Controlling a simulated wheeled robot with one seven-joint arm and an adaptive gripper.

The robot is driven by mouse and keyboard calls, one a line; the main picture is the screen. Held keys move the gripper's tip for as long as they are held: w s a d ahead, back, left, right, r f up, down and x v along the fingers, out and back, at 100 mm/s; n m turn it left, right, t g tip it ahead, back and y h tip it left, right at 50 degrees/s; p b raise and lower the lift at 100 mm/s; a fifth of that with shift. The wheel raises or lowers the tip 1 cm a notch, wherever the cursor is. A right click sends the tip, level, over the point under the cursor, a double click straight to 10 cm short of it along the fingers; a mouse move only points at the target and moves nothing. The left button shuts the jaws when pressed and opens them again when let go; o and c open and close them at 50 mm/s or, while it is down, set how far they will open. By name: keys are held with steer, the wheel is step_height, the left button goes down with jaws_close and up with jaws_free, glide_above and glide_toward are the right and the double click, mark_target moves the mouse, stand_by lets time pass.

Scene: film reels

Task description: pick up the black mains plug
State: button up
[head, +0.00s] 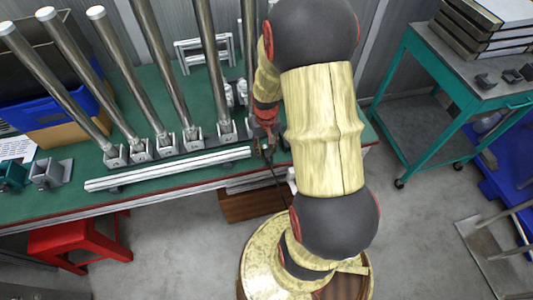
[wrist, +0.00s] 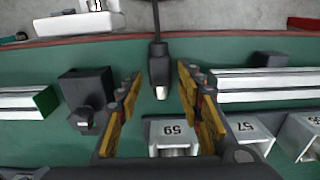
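The black mains plug (wrist: 159,68) lies on the green table top near its red front edge, seen in the wrist view. Its pale metal end points down in that picture, and its black cable runs up and over the edge. My gripper (wrist: 158,80) is open, with yellow-padded fingers to the left and right of the plug. I see gaps between the plug and both fingers; their height above the table is hard to judge. In the head view my gripper (head: 266,128) is over the table's front right part, and the plug there is too small and covered to make out clearly.
A black block (wrist: 86,88) sits left of the gripper. White rails (wrist: 265,85) lie on both sides, with numbered metal clamps (wrist: 172,133) close below. In the head view, tall metal tubes (head: 112,60) stand left of the arm. A green trolley (head: 430,100) stands right.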

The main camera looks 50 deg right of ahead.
jaws_close()
stand_by(0.3)
stand_by(0.3)
